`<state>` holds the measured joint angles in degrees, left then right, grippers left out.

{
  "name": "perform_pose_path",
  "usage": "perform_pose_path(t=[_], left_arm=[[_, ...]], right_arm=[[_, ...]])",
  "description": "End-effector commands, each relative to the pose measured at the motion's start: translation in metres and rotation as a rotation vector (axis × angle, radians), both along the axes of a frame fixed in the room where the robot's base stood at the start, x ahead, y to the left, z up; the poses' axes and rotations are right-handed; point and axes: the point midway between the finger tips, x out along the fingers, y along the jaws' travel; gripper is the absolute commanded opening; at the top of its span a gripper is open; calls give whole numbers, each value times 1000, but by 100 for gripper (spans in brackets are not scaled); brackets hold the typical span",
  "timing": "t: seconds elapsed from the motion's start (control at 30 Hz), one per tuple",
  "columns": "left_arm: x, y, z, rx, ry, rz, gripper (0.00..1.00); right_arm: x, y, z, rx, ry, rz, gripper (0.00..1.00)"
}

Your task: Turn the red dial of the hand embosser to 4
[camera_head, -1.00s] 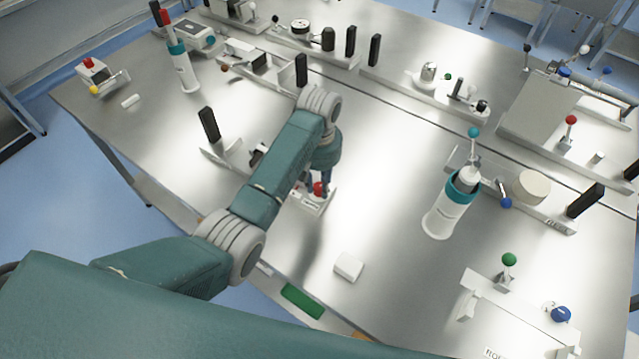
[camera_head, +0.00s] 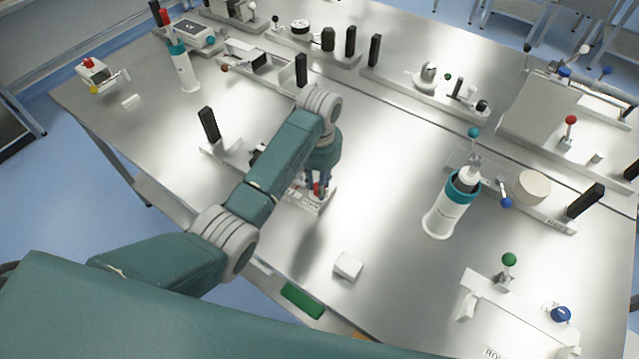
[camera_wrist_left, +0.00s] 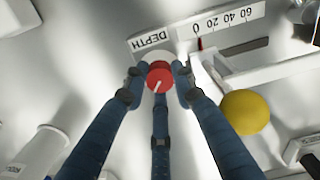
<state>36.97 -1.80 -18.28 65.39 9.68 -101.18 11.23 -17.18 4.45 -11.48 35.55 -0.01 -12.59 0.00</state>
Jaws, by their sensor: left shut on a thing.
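The red dial (camera_wrist_left: 160,75) has a white pointer line and sits on a light base beside a label reading DEPTH (camera_wrist_left: 152,40). In the wrist view the pointer slants toward the lower left; I cannot read any dial numbers. My left gripper (camera_wrist_left: 158,77) is shut on the dial, with fingers at both sides and one below it in the picture. In the head view, the left gripper (camera_head: 318,187) reaches down over the dial and mostly hides it. My right gripper is not in view.
A scale strip (camera_wrist_left: 225,22) and a yellow ball (camera_wrist_left: 245,112) lie close to the right of the fingers. In the head view, a white block (camera_head: 348,265) lies nearer me, and a teal-banded white cylinder (camera_head: 448,210) stands to the right. Bare tabletop lies between.

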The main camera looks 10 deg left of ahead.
Motion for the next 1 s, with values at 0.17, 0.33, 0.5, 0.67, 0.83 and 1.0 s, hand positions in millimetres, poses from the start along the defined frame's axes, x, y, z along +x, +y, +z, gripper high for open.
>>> perform_pose_path(t=[0.17,0.33,0.5,0.67,0.83,1.0], left_arm=[[1,1,0,1,-2,1,0],[1,1,0,1,-2,2,45],[1,1,0,2,-1,2,45],[1,1,0,2,-1,3,45],[0,1,0,2,-1,22,45],[0,-1,0,-1,0,153,45]], right_arm=[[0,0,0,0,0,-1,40],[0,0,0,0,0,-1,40],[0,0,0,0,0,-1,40],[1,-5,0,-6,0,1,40],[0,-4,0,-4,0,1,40],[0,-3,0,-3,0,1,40]])
